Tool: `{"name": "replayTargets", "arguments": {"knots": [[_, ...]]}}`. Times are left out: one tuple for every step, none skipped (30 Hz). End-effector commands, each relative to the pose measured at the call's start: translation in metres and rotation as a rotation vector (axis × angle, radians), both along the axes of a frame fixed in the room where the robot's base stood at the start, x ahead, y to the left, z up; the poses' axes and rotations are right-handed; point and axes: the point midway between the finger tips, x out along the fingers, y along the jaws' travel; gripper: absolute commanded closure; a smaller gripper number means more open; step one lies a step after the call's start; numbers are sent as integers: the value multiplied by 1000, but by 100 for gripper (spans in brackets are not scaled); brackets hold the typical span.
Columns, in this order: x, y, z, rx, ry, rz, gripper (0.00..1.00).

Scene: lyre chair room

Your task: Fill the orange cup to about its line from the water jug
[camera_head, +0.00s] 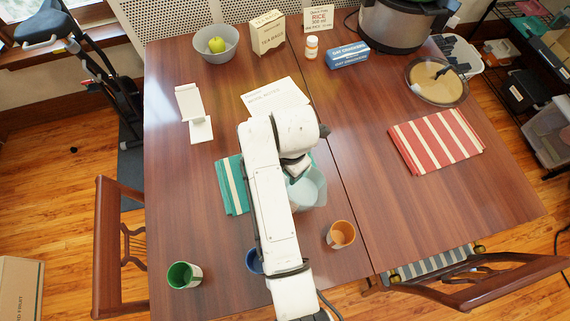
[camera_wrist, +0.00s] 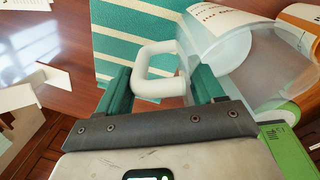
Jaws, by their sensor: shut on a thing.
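The orange cup (camera_head: 341,234) stands upright on the table near its front edge, to the right of my arm. Its line and how full it is cannot be made out. The clear water jug (camera_head: 313,187) is behind the orange cup, partly hidden by my arm. In the wrist view the jug (camera_wrist: 258,78) shows with its white handle (camera_wrist: 150,72) between the fingers of my gripper (camera_wrist: 160,88). My gripper is shut on the handle. I cannot tell whether the jug rests on the table or is slightly raised.
A green cup (camera_head: 184,275) stands at front left. A blue cup (camera_head: 254,261) is partly hidden by my arm. A teal striped cloth (camera_head: 233,185) lies by the jug. A red striped cloth (camera_head: 436,141) and a pan (camera_head: 437,82) are at right.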

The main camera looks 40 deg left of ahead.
Motion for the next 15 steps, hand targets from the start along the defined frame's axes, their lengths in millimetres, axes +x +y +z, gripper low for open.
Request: {"name": "replayTargets", "arguments": {"knots": [[1, 1, 1, 2, -2, -1, 96], [1, 0, 1, 1, -2, -1, 96], [1, 0, 2, 1, -2, -1, 96], [1, 0, 2, 1, -2, -1, 96], [1, 0, 2, 1, -2, -1, 96], [1, 0, 2, 1, -3, -1, 96], [2, 0, 2, 1, -3, -1, 96], [2, 0, 2, 0, -3, -1, 96], [2, 0, 2, 0, -3, 0, 96], [2, -1, 3, 4, -2, -1, 96], [1, -2, 3, 10, -3, -1, 96], [2, -3, 4, 19, -6, -1, 96], [2, -3, 5, 26, -8, -2, 96], [2, -4, 6, 33, -9, -2, 96], [1, -5, 6, 42, -10, -2, 96]]}}
